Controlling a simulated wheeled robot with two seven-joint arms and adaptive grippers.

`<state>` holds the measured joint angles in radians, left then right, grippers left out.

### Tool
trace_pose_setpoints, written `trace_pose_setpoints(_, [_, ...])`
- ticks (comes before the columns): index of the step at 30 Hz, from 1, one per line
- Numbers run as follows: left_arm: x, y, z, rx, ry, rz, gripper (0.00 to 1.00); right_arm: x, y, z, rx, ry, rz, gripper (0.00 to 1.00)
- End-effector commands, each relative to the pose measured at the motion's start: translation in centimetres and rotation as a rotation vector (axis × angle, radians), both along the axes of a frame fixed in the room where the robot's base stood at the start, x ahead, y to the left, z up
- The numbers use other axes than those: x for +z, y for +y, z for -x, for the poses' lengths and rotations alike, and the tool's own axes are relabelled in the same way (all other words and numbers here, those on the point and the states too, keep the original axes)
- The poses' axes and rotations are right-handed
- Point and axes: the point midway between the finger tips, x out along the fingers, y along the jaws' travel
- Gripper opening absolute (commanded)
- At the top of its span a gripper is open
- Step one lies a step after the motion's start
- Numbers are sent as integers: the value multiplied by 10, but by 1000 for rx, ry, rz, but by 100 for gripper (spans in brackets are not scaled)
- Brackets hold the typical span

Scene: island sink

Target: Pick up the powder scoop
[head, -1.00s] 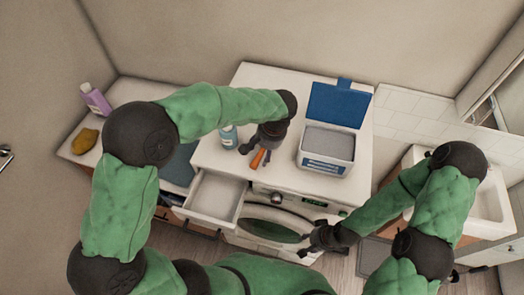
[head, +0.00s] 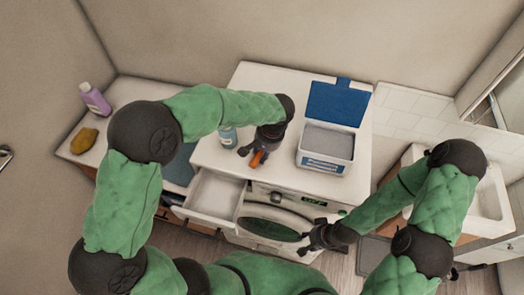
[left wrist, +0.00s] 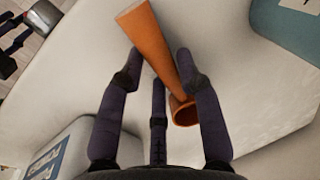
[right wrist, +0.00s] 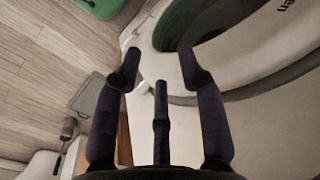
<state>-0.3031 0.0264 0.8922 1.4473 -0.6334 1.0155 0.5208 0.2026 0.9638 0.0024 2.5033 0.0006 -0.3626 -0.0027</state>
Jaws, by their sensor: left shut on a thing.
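The orange powder scoop (head: 259,158) is at the front of the white top of the washing machine, left of the powder box. In the left wrist view the scoop (left wrist: 160,45) has its long tapered part between my left fingers and its round hollow end by the right finger. My left gripper (head: 256,149) points down and is shut on the scoop; it also shows in the left wrist view (left wrist: 157,58). I cannot tell if the scoop still touches the top. My right gripper (head: 308,238) is open and empty in front of the washer; it also shows in the right wrist view (right wrist: 159,55).
The white powder box (head: 325,166) with its blue lid (head: 337,103) raised stands right of the scoop. A bottle (head: 228,137) stands close left of my left gripper. A drawer (head: 213,195) is pulled out below. A purple bottle (head: 95,100) and yellow sponge (head: 84,141) are far left.

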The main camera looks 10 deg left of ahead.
Motion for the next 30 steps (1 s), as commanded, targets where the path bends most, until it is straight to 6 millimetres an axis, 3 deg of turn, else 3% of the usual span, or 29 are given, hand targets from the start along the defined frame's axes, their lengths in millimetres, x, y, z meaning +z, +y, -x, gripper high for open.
trace_pose_setpoints(7, [12,0,-1,0,-3,1,12,-3,0,0,0,0,0,40])
trace_pose_setpoints(12, [35,-3,2,-3,-3,1,12,-7,0,0,0,0,0,40])
trace_pose_setpoints(21, [95,-42,42,-7,-4,1,12,-13,0,0,0,0,0,40])
trace_pose_setpoints(30, [120,-82,85,-5,-2,0,12,-19,0,0,0,0,0,40])
